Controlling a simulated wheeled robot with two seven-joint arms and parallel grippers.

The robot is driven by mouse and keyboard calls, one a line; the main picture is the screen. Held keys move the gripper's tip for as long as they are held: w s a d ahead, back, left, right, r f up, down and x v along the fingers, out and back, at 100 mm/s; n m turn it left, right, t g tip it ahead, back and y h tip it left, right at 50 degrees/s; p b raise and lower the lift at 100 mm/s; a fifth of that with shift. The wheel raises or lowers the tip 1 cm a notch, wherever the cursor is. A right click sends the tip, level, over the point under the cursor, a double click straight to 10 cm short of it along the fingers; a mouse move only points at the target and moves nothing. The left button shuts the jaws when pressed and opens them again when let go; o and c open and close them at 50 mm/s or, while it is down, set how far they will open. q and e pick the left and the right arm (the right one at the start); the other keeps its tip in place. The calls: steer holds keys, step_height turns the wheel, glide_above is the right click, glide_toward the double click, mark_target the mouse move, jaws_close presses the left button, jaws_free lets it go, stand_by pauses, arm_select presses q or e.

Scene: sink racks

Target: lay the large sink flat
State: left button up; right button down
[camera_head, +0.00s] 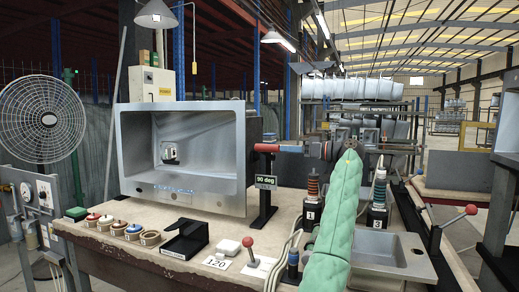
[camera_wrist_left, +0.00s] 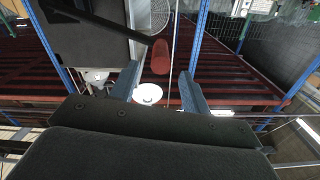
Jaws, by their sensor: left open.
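The large sink (camera_head: 185,160) is a grey steel basin standing tilted up on the bench at the left, its open side facing me. To its right a lever with a red grip (camera_head: 266,147) stands on a black post (camera_head: 264,205), with a "90 deg" sign below the grip. My left gripper (camera_head: 291,149), on a green-sleeved arm, is just right of the red grip, level with it. In the left wrist view the jaws (camera_wrist_left: 163,88) are apart, and the red grip (camera_wrist_left: 162,57) with its dark bar lies ahead of them. Contact is not visible. My right gripper is not in view.
A smaller sink (camera_head: 410,258) lies at the bench's right, beside a red-knobbed lever (camera_head: 470,210). Two numbered posts stand near my arm. Small pots (camera_head: 118,229), a black stand (camera_head: 186,239) and a "120" card (camera_head: 216,263) occupy the bench front. A fan (camera_head: 42,118) is far left.

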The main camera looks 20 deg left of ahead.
mark_target(269, 148)
arm_select(q)
steer(key=shift+w+a+b, duration=0.1)
steer(key=shift+a+b, duration=0.3)
steer(key=shift+a, duration=3.5)
jaws_close()
